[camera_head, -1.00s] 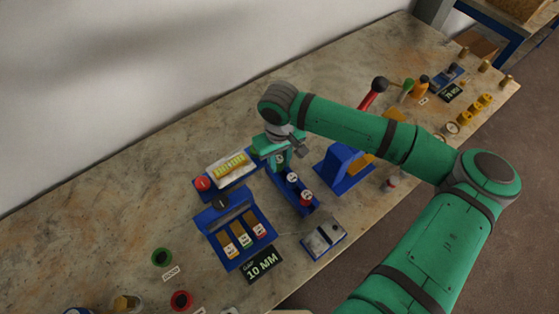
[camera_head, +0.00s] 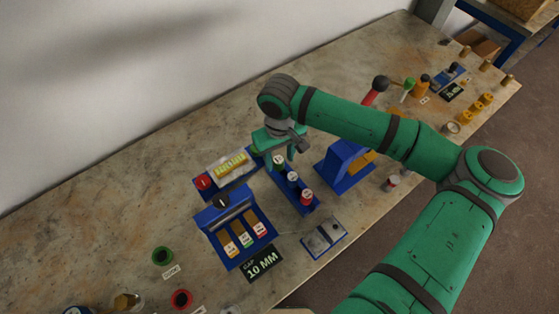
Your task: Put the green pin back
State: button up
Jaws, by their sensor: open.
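The green pin (camera_head: 278,162) stands at the far end of a narrow blue rack (camera_head: 314,209), beside the blue-topped pin (camera_head: 292,179) and the red-topped pin (camera_head: 306,197). It looks upright and level with its neighbours; its lower part is hard to see. My gripper (camera_head: 279,152) is open just above the green pin, its fingers apart on either side of the pin's top. Nothing shows between the fingers.
A blue angled stand (camera_head: 341,174) is close on the right, under my arm.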

notch_tip(320, 180, up, 11)
jog(key=shift+f, duration=0.2)
dwell(0.6)
